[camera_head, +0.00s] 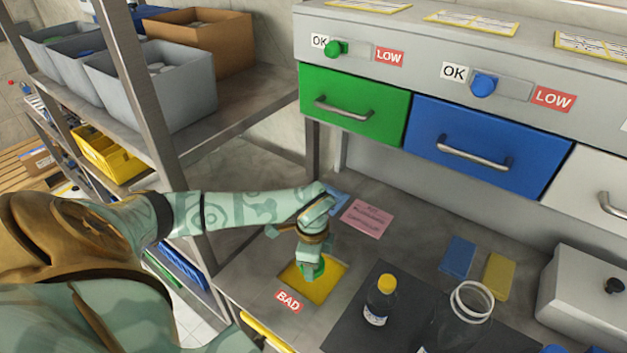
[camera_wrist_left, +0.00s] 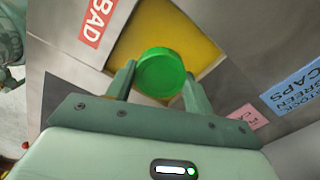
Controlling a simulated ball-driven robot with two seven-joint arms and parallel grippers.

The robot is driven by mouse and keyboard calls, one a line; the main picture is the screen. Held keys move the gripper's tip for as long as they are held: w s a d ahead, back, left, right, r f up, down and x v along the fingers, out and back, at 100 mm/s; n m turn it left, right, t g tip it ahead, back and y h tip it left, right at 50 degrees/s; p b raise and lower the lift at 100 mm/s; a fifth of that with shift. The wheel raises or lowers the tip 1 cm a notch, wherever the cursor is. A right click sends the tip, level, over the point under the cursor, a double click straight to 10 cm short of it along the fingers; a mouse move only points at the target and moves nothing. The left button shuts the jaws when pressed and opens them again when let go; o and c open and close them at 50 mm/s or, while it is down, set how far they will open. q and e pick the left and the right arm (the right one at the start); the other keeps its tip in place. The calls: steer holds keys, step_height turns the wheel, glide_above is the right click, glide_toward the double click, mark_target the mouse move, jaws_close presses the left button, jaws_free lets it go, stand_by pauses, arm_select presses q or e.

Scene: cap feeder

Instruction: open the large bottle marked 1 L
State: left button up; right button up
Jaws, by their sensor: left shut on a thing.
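My left gripper (camera_head: 312,268) is shut on a green cap (camera_head: 318,270) over the yellow square (camera_head: 330,285) beside the BAD label (camera_head: 288,301). The left wrist view shows the green cap (camera_wrist_left: 160,73) between the two fingertips (camera_wrist_left: 158,80). A large clear bottle (camera_head: 462,318) stands on the dark mat at the lower right. Its pale ring-shaped mouth shows no cap on it, and its lower part is cut off by the picture edge. I cannot read a 1 L mark on it. My right gripper is out of view.
Green (camera_head: 350,105) and blue (camera_head: 480,150) drawers are shut above. A metal shelf rack (camera_head: 150,110) stands left.

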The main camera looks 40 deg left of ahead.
arm_select(q)
steer(key=shift+w+f+b, duration=0.15)
steer(key=shift+f+b, duration=0.15)
steer(key=shift+f, duration=1.4)
steer(key=shift+f, duration=0.15)
steer(key=o, duration=1.1)
steer(key=shift+c, duration=0.2)
step_height(320, 180, up, 12)
steer(key=shift+r+p, duration=0.2)
steer(key=shift+p, duration=0.85)
